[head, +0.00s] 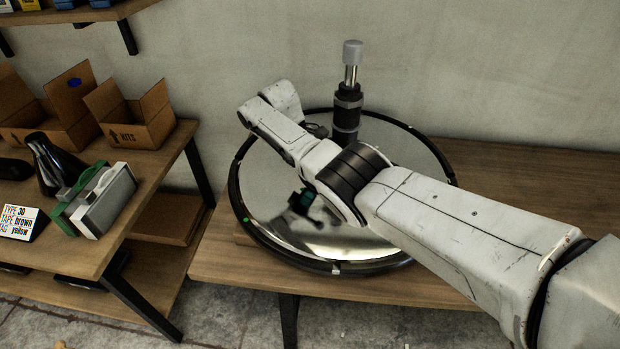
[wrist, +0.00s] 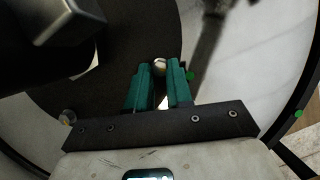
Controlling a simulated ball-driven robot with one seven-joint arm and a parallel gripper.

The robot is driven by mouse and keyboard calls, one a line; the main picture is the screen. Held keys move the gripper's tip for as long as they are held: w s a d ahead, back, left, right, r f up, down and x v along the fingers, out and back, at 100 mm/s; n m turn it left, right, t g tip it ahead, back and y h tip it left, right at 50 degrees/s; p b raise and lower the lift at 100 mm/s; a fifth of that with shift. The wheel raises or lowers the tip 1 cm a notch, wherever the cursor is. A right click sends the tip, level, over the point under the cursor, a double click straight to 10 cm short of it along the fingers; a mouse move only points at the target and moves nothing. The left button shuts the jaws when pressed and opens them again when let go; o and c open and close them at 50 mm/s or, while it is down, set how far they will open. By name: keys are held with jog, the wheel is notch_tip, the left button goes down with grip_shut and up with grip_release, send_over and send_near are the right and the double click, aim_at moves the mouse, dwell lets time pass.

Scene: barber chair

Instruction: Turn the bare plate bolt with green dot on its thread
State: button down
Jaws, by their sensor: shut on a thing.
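In the wrist view, my gripper (wrist: 159,76) has its two teal fingers shut on a small round silver bolt (wrist: 159,68), whose head shows between the fingertips. The thread is hidden. In the head view, the shiny round plate (head: 262,170) lies on the bench, and my arm reaches across it from the right. A dark and teal shape shows below my wrist there; I cannot tell whether it is the gripper or its reflection.
A dark post (head: 347,108) with a grey cap stands upright at the plate's back. Another green dot (head: 245,219) is on the plate's left rim. A side table at left bears open boxes (head: 130,115), a grey-green case (head: 97,203) and a label card (head: 20,222). The bench's right side (head: 530,190) is bare.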

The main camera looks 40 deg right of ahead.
jog(key=m+b, duration=0.1)
jog(key=m, duration=0.1)
jog(key=m+y+b, duration=0.1)
jog(key=b, duration=0.1)
jog(key=m+y+b, duration=0.1)
jog(key=m+b, duration=0.1)
jog(key=shift+d+f+m, duration=0.15)
jog(key=shift+d+m, duration=0.15)
jog(key=shift+d+m+y+b, duration=0.15)
jog(key=shift+m+y+b, duration=0.6)
jog(key=shift+m, duration=1.55)
jog(key=shift+s+t+y+p, duration=0.1)
jog(key=shift+t+y+p, duration=0.2)
jog(key=shift+y, duration=0.05)
jog(key=c, duration=1)
grip_release()
jog(key=shift+r, duration=0.25)
